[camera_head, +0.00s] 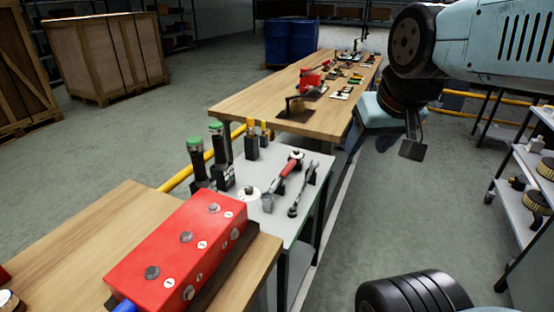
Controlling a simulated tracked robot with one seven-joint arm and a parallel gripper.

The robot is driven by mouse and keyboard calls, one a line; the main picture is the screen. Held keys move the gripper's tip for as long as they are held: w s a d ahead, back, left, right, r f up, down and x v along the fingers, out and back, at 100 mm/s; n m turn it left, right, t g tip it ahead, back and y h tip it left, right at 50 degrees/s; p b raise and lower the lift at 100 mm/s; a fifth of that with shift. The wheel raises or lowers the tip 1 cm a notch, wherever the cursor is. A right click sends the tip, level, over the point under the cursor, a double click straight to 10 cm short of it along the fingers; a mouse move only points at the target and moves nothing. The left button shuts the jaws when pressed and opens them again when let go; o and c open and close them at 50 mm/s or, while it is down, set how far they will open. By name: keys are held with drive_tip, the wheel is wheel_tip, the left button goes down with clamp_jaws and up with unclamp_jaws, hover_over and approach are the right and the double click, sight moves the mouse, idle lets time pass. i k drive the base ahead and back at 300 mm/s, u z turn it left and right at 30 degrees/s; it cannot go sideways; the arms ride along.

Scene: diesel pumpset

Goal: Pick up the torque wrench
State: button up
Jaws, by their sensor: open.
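Two long hand tools lie side by side on the small grey-topped table (257,222) in the head view. One is a tool with a red handle (286,170) and dark metal ends; to its right is a slim grey metal wrench (303,188). I cannot tell for sure which is the torque wrench. My gripper (412,147) hangs beneath my pale blue arm at the upper right, over the floor and well away from both tools. It is open and looks empty. One dark finger plate shows clearly; the other is hard to make out.
A red block with bolts (182,250) lies on the near wooden bench (75,240). Several green-capped black tools (197,156) stand left of the two hand tools. A long wooden bench (245,100) extends behind. A shelf rack (520,195) stands at right. The floor between is clear.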

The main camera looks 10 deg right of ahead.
sight(265, 199)
drive_tip(key=u, duration=0.05)
drive_tip(key=k, duration=1)
drive_tip(key=u, duration=0.95)
drive_tip(key=i, duration=1)
drive_tip(key=z, duration=0.1)
